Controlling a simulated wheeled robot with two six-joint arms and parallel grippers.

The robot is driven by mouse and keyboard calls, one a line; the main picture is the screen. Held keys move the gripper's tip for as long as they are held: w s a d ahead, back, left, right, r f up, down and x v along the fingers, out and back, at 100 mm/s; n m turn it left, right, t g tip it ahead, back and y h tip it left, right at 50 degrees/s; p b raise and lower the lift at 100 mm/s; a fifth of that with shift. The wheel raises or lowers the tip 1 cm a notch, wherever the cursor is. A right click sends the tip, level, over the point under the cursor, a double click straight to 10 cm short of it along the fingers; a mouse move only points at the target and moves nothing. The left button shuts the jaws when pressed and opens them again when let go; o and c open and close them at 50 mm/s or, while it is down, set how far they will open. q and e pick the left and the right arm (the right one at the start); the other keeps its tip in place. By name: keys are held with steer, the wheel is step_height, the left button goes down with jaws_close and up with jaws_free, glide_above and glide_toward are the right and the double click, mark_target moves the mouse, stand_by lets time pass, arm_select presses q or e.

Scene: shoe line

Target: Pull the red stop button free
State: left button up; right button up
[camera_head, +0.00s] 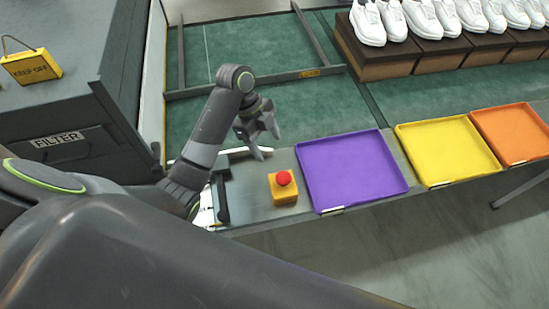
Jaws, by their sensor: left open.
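The red stop button (284,177) sits on top of a small yellow-orange box (284,194). The box stands on the grey ledge (248,200), left of the purple tray. My left gripper (262,137) hangs above and behind the button, a little to its left. Its fingers are apart and nothing shows between them. It does not touch the button. My right gripper is not in view.
Purple (352,168), yellow (446,152) and orange (513,133) trays line the ledge to the right. White shoes on brown boxes (400,62) stand on the green belt (300,105). A grey FILTER cabinet (60,115) with a yellow KEEP OFF tag (31,67) stands left.

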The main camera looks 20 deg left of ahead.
arm_select(q)
steer(key=shift+p+v, duration=1.8)
steer(key=shift+v, duration=0.9)
steer(key=shift+s, duration=0.1)
